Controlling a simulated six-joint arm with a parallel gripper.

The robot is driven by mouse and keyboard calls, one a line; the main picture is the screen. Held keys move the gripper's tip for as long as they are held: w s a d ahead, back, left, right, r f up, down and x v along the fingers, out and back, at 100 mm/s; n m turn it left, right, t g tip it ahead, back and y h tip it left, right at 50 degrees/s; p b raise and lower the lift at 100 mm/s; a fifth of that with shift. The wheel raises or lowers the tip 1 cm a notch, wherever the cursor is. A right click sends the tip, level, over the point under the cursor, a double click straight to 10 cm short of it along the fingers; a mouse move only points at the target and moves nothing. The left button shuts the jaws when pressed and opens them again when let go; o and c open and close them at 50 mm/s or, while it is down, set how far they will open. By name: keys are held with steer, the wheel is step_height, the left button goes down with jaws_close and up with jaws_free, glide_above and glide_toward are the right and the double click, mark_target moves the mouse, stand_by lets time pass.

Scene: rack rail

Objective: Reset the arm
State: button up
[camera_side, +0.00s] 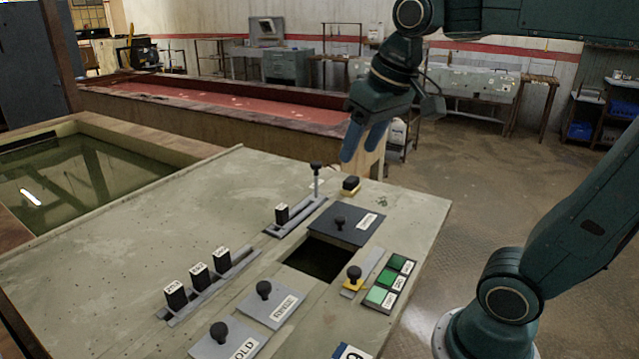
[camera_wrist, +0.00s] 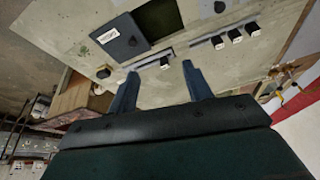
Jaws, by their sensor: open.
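My gripper (camera_side: 364,141) is raised above the far edge of the grey work panel (camera_side: 110,235) in the side view. Its two blue fingers are apart with nothing between them. The wrist view also shows the open fingers (camera_wrist: 158,82), with the panel beyond them. My arm comes in from the upper right of the side view.
The panel bears a square opening (camera_side: 314,262), a dark lid with a knob (camera_side: 345,222), labelled black blocks (camera_side: 199,277) on a rail, knobbed plates (camera_side: 272,303), a thin upright post (camera_side: 317,182) and green buttons (camera_side: 389,281). A liquid-filled tank (camera_side: 80,175) lies left.

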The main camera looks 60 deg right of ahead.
steer(key=s+a+f+n+t, duration=0.1)
steer(key=s+a+f+n, duration=0.1)
steer(key=s+f, duration=0.5)
steer(key=shift+s+a+y, duration=0.3)
steer(key=shift+s+a, duration=0.25)
steer(key=shift+s, duration=0.2)
